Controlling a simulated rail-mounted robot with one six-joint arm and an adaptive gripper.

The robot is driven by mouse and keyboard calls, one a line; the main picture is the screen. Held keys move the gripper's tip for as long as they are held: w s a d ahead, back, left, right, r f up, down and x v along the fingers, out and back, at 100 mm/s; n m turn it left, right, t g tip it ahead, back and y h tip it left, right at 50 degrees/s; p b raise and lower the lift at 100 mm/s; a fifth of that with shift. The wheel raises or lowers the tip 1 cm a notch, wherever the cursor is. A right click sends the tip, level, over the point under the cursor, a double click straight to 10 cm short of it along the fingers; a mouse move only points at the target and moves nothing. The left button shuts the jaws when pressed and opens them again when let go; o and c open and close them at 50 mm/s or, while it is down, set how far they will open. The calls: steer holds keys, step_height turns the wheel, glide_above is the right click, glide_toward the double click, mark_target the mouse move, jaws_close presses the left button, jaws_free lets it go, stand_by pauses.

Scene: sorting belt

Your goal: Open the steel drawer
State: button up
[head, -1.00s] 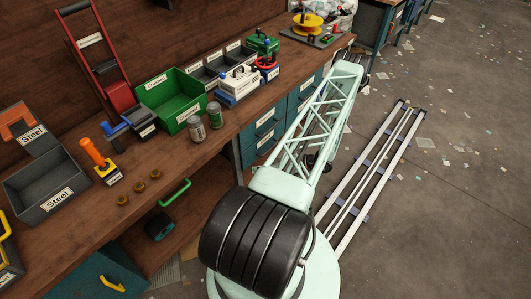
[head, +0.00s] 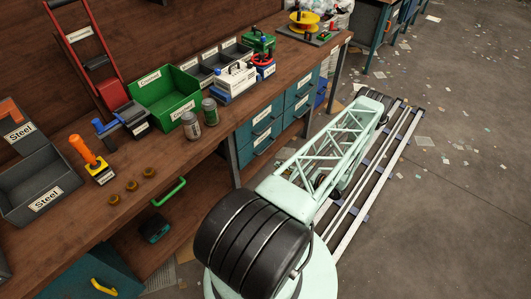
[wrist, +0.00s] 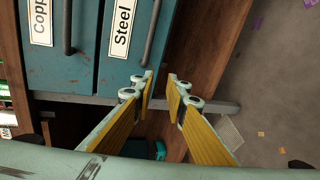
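The steel drawer (wrist: 128,52) shows in the wrist view as a teal front with a white "Steel" label. Its dark bar handle (wrist: 150,40) runs along the right side of the label. The drawer looks shut, flush with the neighbouring "Copp..." drawer (wrist: 68,60). My gripper (wrist: 160,78) is open and empty, its yellow-padded fingers apart. The fingertips appear just below and right of the handle's lower end; I cannot tell whether they touch anything. In the head view, a bank of teal drawers (head: 258,133) stands under the bench, labels too small to read; my gripper is hidden there.
The wooden bench (head: 165,155) holds a green bin (head: 168,98), cans, grey bins and tools. A green handle (head: 169,192) and a yellow handle (head: 104,287) show below its front edge. Open floor (head: 460,160) with scattered scraps lies to the right.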

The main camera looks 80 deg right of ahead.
mark_target(265, 149)
steer(key=shift+m+h, duration=0.5)
steer(key=shift+m, duration=0.4)
steer(key=d+r, duration=0.1)
steer(key=s+d+r, duration=0.1)
steer(key=d+b, duration=0.1)
steer(key=d, duration=0.1)
steer(key=shift+s+d+r, duration=0.1)
steer(key=shift+s+r, duration=0.2)
steer(key=shift+r, duration=0.1)
steer(key=shift+w, duration=0.1)
steer(key=shift+b+x, duration=0.4)
steer(key=shift+x, duration=6.4)
steer(key=shift+r, duration=0.1)
jaws_close()
